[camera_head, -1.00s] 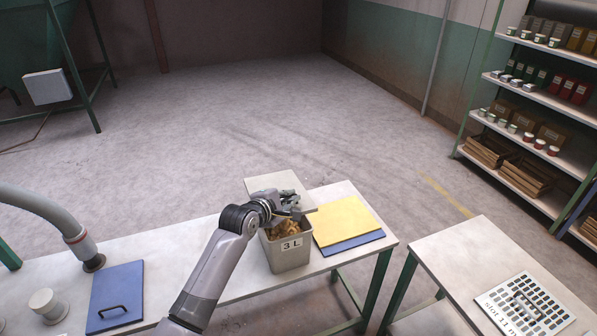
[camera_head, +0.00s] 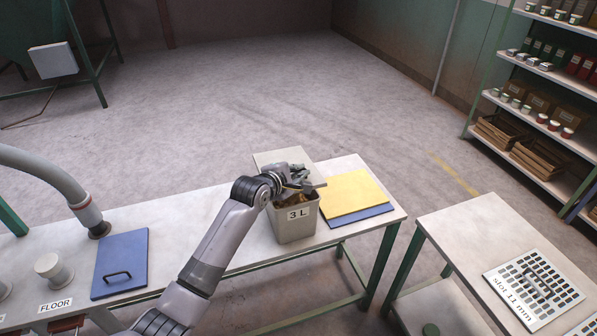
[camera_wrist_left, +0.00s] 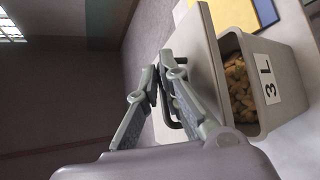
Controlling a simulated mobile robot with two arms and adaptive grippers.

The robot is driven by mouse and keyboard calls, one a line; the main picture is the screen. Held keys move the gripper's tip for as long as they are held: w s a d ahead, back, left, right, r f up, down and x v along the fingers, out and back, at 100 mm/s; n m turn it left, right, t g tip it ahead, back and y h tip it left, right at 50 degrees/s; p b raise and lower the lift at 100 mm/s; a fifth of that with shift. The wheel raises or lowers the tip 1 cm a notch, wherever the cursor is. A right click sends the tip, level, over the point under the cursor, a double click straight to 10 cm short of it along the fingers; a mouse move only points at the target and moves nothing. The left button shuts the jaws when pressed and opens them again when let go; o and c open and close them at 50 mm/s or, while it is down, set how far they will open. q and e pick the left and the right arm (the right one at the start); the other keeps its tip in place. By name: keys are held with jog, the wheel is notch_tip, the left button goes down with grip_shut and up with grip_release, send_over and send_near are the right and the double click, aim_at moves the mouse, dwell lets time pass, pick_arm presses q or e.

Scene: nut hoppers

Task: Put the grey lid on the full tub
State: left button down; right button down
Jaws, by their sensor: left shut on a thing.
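The full tub (camera_head: 294,230), grey and marked 3 L, stands upright on the long table. Its nuts (camera_wrist_left: 238,88) show in the left wrist view. The grey lid (camera_head: 270,157) is a flat square plate with a dark handle. My left gripper (camera_head: 305,184) is shut on the lid's handle, at the tub's far side, partly hiding the tub's opening. In the left wrist view my left gripper (camera_wrist_left: 157,85) and the lid (camera_wrist_left: 203,62) are beside the tub, with the lid's edge close to its rim. Whether they touch is unclear. My right gripper is not in view.
A yellow board (camera_head: 352,190) lies on a blue one (camera_head: 372,213) just right of the tub. A blue lid with a handle (camera_head: 121,262) and a hose (camera_head: 55,178) are at the left. A slotted plate (camera_head: 520,293) lies on the right-hand table, across a gap.

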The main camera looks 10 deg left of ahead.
pick_arm(q)
jog(key=shift+f+b, duration=1.45)
jog(key=shift+f, duration=1.1)
jog(key=shift+f+b, duration=0.3)
jog(key=shift+f, duration=0.2)
jog(key=c, duration=1.7)
grip_release()
